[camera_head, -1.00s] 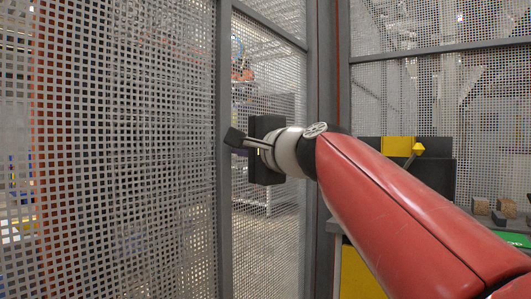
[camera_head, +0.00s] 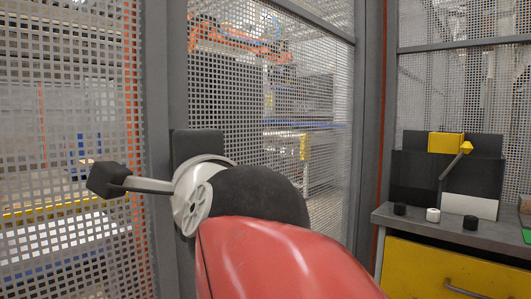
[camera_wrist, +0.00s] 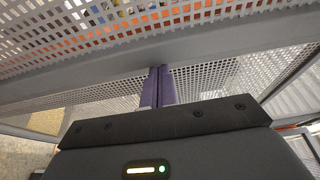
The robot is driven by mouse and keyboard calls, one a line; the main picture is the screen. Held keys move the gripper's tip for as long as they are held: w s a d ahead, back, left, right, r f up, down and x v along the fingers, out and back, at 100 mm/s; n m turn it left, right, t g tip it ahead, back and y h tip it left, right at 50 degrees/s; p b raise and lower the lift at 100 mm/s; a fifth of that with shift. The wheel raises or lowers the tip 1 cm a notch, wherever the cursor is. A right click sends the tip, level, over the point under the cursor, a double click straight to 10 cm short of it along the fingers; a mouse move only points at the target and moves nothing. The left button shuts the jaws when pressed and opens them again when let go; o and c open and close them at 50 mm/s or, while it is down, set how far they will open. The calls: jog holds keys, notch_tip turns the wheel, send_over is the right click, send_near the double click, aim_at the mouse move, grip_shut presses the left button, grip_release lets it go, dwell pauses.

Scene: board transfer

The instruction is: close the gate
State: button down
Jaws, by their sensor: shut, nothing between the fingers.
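A mesh panel in a grey frame (camera_head: 338,110), probably the gate, runs from a near grey upright (camera_head: 160,70) back to a corner post. I cannot tell for sure where the gate ends and the fixed fence begins. My red arm reaches to this upright in the head view. The dark body of my gripper is beside the upright there, and its fingertips are hidden. In the wrist view, my gripper (camera_wrist: 158,72) shows two purple fingers together and empty. Their tips are at a grey frame bar (camera_wrist: 180,55); whether they touch it is unclear.
A grey workbench (camera_head: 400,218) with a yellow drawer front (camera_head: 420,270) stands at the right. It carries several small pucks and a black stand with a yellow block (camera_head: 446,143). Another mesh panel (camera_head: 65,110) fills the left, with shelving and machinery behind the mesh.

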jog(key=shift+s+a, duration=0.2)
jog(key=shift+s, duration=0.05)
dwell(0.3)
jog(key=w+d+b, duration=0.1)
jog(key=w+d, duration=0.2)
jog(key=w, duration=0.1)
jog(key=a+b+v, duration=0.1)
jog(key=v, duration=0.9)
jog(key=w+d+f+n+g+h, duration=0.25)
jog(key=d+f, duration=0.25)
jog(key=f, duration=0.4)
jog(key=w+d+f+n+g+h, duration=0.1)
jog(key=d+f+n+h, duration=0.15)
jog(key=d+f, duration=0.55)
jog(key=s+d+f+n+g+h, duration=0.2)
jog(key=d+f, duration=0.3)
jog(key=f, duration=0.6)
jog(key=s+d+f+n+g+h, duration=0.2)
jog(key=s+d+f+n+g, duration=0.2)
jog(key=f, duration=0.7)
jog(key=shift+s+d+f+h, duration=0.35)
jog(key=shift+s+d+h, duration=0.05)
jog(key=shift+d, duration=0.1)
